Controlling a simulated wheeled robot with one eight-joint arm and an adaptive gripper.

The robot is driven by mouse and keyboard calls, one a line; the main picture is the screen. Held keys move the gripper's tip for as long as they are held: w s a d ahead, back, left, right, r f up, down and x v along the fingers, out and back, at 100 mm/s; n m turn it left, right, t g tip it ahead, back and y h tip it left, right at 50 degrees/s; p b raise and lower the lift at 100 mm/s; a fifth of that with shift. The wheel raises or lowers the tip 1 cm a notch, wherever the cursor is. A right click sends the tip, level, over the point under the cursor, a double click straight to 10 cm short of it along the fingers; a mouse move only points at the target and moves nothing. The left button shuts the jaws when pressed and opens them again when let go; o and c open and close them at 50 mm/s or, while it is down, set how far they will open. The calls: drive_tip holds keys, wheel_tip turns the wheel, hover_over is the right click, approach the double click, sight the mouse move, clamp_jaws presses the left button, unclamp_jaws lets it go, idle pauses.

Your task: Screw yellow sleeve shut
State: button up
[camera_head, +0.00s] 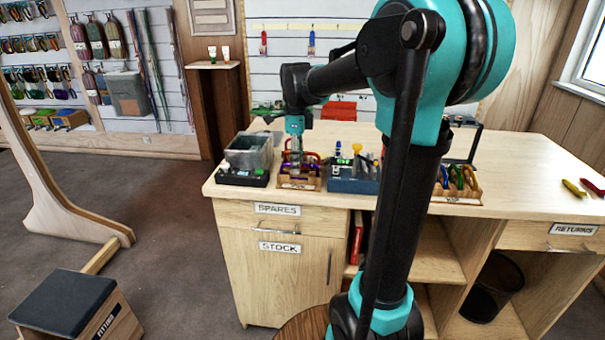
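My gripper (295,150) points down over a small wooden rack (297,185) on the workbench (524,160). Its fingers are small and partly merge with the carabiners (312,168) in that rack, red and purple in colour. I cannot tell whether the fingers are open or shut, or touching anything. I cannot make out a yellow sleeve on these carabiners at this size. A second rack (462,195) to the right holds several carabiners, blue, green and orange; my arm partly hides it.
A grey bin (250,151) on a dark tray stands left of my gripper. A blue toolbox (352,182) with yellow-topped and blue-handled tools stands close on the right. Yellow and red tools (574,187) lie at the far right.

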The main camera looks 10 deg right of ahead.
drive_tip(key=shift+f, duration=1.35)
drive_tip(key=shift+w, duration=0.1)
drive_tip(key=shift+w+d, duration=0.25)
drive_tip(key=shift+w, duration=0.35)
drive_tip(key=shift+r, duration=5.05)
